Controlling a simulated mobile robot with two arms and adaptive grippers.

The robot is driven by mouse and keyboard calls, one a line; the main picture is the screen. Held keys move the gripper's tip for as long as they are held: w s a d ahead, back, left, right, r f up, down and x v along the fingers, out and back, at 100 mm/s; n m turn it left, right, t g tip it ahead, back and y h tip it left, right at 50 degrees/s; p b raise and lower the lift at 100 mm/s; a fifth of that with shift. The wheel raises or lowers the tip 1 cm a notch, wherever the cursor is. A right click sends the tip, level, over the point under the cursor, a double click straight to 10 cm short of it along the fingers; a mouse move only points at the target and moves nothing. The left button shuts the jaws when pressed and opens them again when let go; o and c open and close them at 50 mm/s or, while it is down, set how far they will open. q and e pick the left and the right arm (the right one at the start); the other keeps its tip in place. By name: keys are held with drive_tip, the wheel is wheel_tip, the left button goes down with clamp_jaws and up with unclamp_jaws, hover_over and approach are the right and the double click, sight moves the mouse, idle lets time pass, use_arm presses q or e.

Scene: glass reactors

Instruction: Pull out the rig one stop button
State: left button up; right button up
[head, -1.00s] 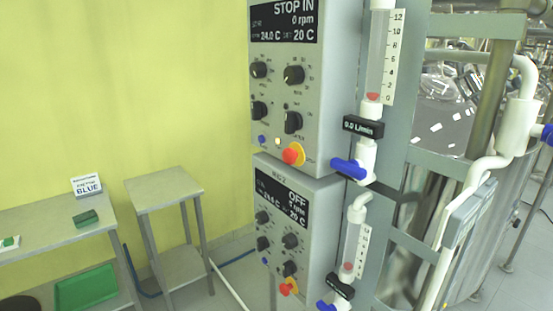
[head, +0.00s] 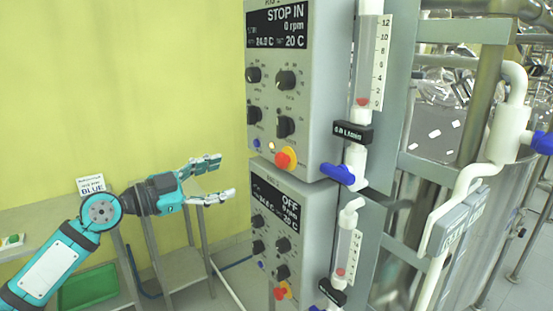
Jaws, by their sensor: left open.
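The upper control box (head: 322,110) shows STOP IN and 0 rpm on its dark display (head: 277,29). Its red stop button (head: 283,160) with a yellow collar sits at the lower right of its face. The label at its top edge is too cut off to read surely. My left gripper (head: 226,178) is open and empty, its fingers pointing right, to the left of the boxes and apart from the button. The right gripper is out of view.
A lower box (head: 318,215) shows OFF and has its own red button (head: 280,293). Flow tubes with blue valves (head: 338,173) stand right of the boxes. A small table (head: 180,275) and a green tray (head: 88,287) are at the lower left.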

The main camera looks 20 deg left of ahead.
sight(278, 162)
use_arm(q)
drive_tip(key=p+x, duration=0.7)
drive_tip(key=x, duration=0.8)
drive_tip(key=shift+r, duration=0.15)
drive_tip(key=shift+w+d+p, duration=0.35)
clamp_jaws()
